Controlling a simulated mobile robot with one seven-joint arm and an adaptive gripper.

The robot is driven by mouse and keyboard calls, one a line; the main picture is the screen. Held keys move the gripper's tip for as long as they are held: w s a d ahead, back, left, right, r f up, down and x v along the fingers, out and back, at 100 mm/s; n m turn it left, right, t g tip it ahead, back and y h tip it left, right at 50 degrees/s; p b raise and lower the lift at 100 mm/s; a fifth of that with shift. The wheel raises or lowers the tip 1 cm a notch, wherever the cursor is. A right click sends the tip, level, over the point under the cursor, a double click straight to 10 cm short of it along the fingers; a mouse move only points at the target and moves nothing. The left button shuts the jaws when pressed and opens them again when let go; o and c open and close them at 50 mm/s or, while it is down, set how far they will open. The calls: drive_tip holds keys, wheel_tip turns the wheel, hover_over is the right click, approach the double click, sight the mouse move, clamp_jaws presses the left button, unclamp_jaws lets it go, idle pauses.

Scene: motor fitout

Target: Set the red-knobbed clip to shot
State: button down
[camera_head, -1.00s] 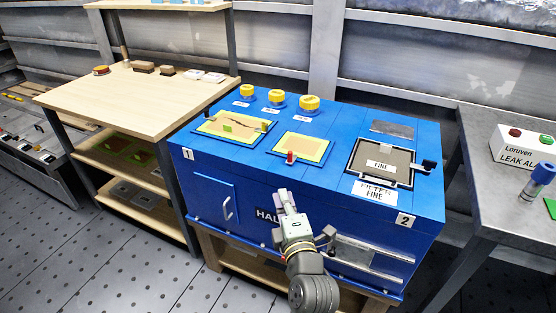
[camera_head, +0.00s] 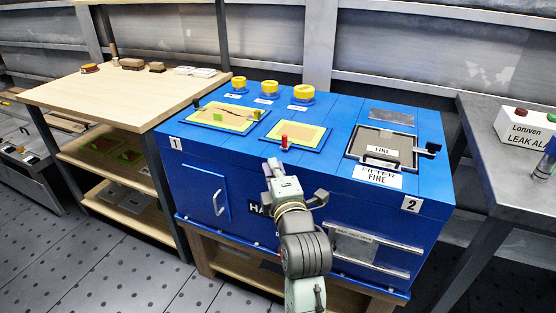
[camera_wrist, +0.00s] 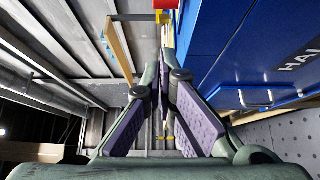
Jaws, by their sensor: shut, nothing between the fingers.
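The red-knobbed clip (camera_head: 284,142) stands at the front edge of the smaller yellow-bordered panel (camera_head: 306,134) on top of the blue cabinet (camera_head: 250,152). Its setting is too small to read. In the wrist view a red block (camera_wrist: 166,4) with yellow below it shows at the top edge, beyond the fingertips; it appears to be the clip's knob. My gripper (camera_head: 271,165) is shut and empty, in front of the cabinet's upper front edge, just below and left of the clip in the picture. The fingers (camera_wrist: 166,62) look apart from the clip.
The larger yellow-bordered panel (camera_head: 226,117) lies left of the clip, with yellow-capped jars (camera_head: 270,91) behind. A framed filter tray (camera_head: 382,146) with a black handle is on the right. A wooden bench (camera_head: 130,95) stands left, a grey table (camera_head: 500,130) right.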

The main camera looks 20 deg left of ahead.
sight(283, 139)
drive_tip(key=w+p, duration=0.1)
drive_tip(key=w, duration=0.1)
drive_tip(key=w+a+p, duration=0.1)
drive_tip(key=w, duration=0.2)
drive_tip(key=w+a+p, duration=0.1)
drive_tip(key=w, duration=0.2)
drive_tip(key=shift+w+a, duration=0.1)
drive_tip(key=shift+w, duration=0.1)
drive_tip(key=w+b, duration=0.1)
drive_tip(key=w, duration=0.2)
drive_tip(key=shift+w+b, duration=0.2)
drive_tip(key=shift+b, duration=0.1)
drive_tip(key=shift+s, duration=0.15)
